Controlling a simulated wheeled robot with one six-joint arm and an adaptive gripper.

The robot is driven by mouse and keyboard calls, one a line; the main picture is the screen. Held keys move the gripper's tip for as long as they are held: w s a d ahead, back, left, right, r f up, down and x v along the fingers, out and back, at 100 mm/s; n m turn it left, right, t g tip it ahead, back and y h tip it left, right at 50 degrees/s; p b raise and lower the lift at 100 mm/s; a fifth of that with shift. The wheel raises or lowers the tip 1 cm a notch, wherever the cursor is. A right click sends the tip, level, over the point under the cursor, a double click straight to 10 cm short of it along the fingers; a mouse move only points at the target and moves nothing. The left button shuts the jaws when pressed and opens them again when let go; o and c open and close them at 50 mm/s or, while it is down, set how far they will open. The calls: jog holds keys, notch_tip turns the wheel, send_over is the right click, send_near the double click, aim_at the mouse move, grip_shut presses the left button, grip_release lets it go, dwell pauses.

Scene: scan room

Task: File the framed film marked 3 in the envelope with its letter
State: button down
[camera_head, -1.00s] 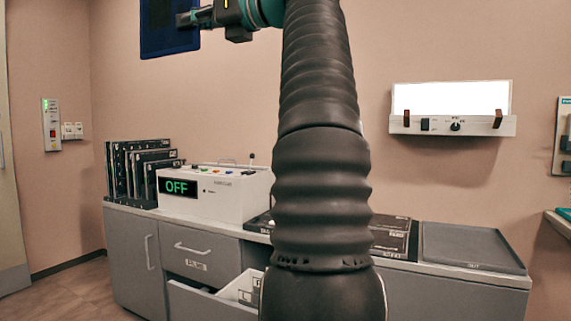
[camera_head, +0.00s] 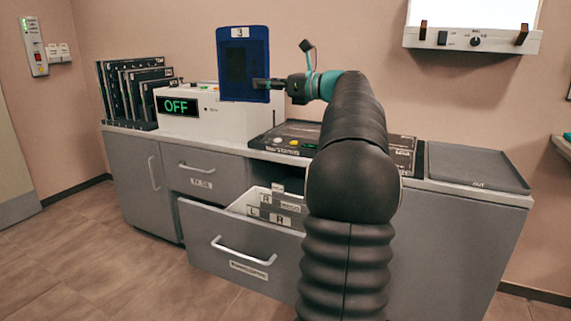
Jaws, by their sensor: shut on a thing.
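The framed film marked 3 (camera_head: 240,90) is a dark sheet in a blue frame, with a white "3" label at its top edge. My gripper (camera_head: 264,84) is shut on its right edge and holds it upright in the air, in front of the white box with the OFF display. An open drawer (camera_head: 233,241) below the counter holds a white box of envelopes or dividers (camera_head: 279,211). Letter tags "R" and "L" show there. Part of the drawer is hidden behind my arm. I cannot see any letter on the film.
The white box with the OFF display (camera_head: 207,112) stands on the counter. Dark frames in a rack (camera_head: 133,85) stand at its left. A dark board (camera_head: 290,135) and a grey OUT tray (camera_head: 478,166) lie to the right. A lit viewing panel (camera_head: 474,14) hangs on the wall.

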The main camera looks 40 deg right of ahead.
jog(key=s+d+f+b, duration=0.1)
jog(key=s+d+f, duration=0.1)
jog(key=f, duration=1.6)
jog(key=s+d+f+h+b, duration=0.1)
jog(key=s+f, duration=0.1)
jog(key=f, duration=1.7)
jog(key=shift+s+d+m, duration=0.2)
jog(key=shift+d+m, duration=0.15)
jog(key=shift+m, duration=0.05)
jog(key=shift+f+b, duration=0.15)
jog(key=shift+b, duration=0.15)
jog(key=shift+f+b, duration=1.3)
jog(key=shift+f, duration=1.2)
jog(key=c, duration=1.2)
grip_release()
